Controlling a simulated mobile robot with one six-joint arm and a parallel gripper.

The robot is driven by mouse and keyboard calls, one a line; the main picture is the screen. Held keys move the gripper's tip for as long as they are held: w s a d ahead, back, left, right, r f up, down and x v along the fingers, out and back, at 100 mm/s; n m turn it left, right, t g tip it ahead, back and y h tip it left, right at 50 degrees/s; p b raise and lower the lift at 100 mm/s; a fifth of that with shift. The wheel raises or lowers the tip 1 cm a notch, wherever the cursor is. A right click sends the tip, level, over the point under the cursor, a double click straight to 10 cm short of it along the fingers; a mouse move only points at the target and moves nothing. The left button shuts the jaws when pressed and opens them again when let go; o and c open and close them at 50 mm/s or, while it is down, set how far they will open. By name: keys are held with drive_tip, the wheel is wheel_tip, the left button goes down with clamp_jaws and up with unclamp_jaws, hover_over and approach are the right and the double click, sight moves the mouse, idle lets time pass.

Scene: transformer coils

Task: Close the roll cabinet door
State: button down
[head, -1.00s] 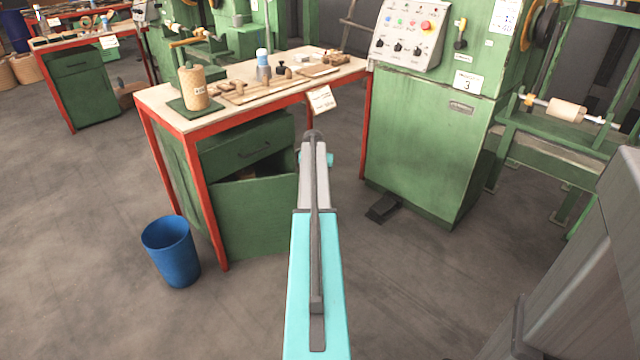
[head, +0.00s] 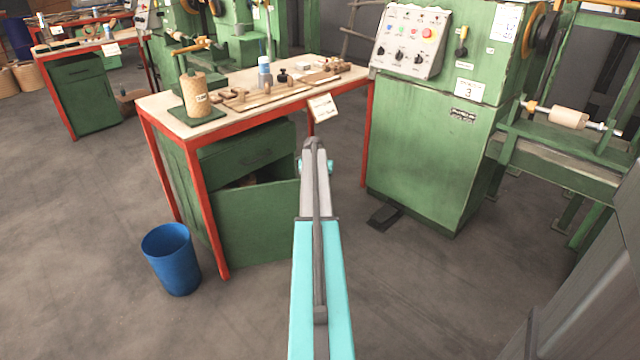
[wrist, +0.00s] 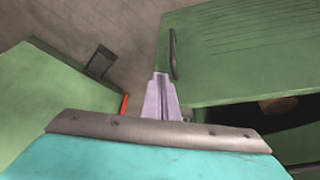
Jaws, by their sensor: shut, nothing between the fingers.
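The green roll cabinet door (head: 258,222) stands part open under the drawer of the front workbench. Its left side is close to the cabinet and its right side swings out, with a dark gap above it. In the wrist view the door (wrist: 245,55) fills the upper right, with its handle (wrist: 173,54) near the left edge. My gripper (wrist: 160,77) is shut and empty, close to this free edge and handle; I cannot tell whether it touches. In the head view my arm hides the gripper and the door's right edge.
A brown roll (wrist: 278,103) shows in the dark opening. A green machine (head: 425,140) with a foot pedal (head: 384,217) stands to the right. A blue bin (head: 171,258) is at the left. The workbench (head: 150,102) has red legs. The floor in front is clear.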

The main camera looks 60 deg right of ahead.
drive_tip(key=s+a+r+p, duration=0.2)
drive_tip(key=s+a+r, duration=0.2)
drive_tip(key=r, duration=0.5)
drive_tip(key=shift+s+a+r, duration=0.2)
drive_tip(key=shift+s+a, duration=0.15)
drive_tip(key=shift+s, duration=0.35)
